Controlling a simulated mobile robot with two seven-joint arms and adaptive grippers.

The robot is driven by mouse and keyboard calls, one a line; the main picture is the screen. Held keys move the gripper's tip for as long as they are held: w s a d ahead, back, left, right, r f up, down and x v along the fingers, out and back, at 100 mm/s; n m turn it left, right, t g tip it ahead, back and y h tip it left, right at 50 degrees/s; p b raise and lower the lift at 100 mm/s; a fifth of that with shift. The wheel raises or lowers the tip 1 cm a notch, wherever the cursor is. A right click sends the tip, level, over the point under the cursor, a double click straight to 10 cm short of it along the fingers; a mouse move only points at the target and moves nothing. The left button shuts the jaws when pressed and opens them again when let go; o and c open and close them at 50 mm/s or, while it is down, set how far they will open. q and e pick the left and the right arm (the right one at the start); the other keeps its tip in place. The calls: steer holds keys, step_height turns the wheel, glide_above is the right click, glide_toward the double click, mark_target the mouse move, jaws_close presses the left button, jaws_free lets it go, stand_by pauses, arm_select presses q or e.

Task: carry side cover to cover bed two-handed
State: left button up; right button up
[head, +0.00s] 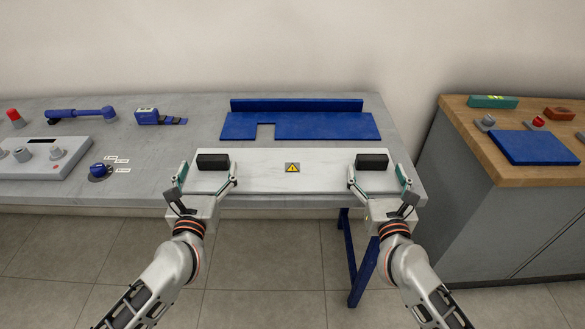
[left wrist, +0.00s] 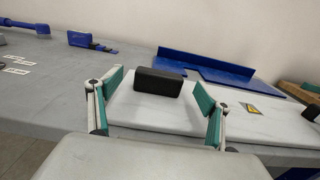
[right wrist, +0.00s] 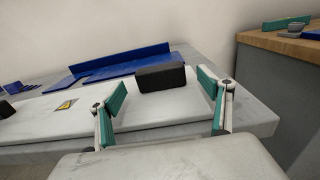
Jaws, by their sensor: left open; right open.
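The side cover (head: 265,178) is a long pale panel with a yellow warning label, lying flat at the front edge of the grey table. A black block handle (head: 213,161) stands at its left end and another (head: 372,162) at its right end. The blue cover bed (head: 335,126), with a raised back wall and a notch, lies just behind the panel. My left gripper (head: 206,180) is open at the left handle, its fingers either side and short of it. My right gripper (head: 378,180) is open in the same way at the right handle (right wrist: 160,77).
On the table's left are a blue wrench (head: 80,114), a blue tool (head: 160,117), a control box (head: 40,157) and a blue knob (head: 100,171). A wood-topped cabinet (head: 480,155) with a blue mat (head: 535,147) stands at the right, across a gap.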

mark_target(212, 156)
arm_select(q)
steer(key=shift+w, duration=2.35)
arm_select(e)
steer(key=shift+w, duration=2.35)
arm_select(q)
steer(key=c, duration=2.2)
arm_select(e)
steer(key=c, duration=2.2)
arm_select(q)
steer(key=shift+w+r, duration=0.1)
steer(key=shift+r, duration=0.25)
arm_select(e)
steer(key=shift+w+r, duration=0.1)
steer(key=shift+r, duration=0.25)
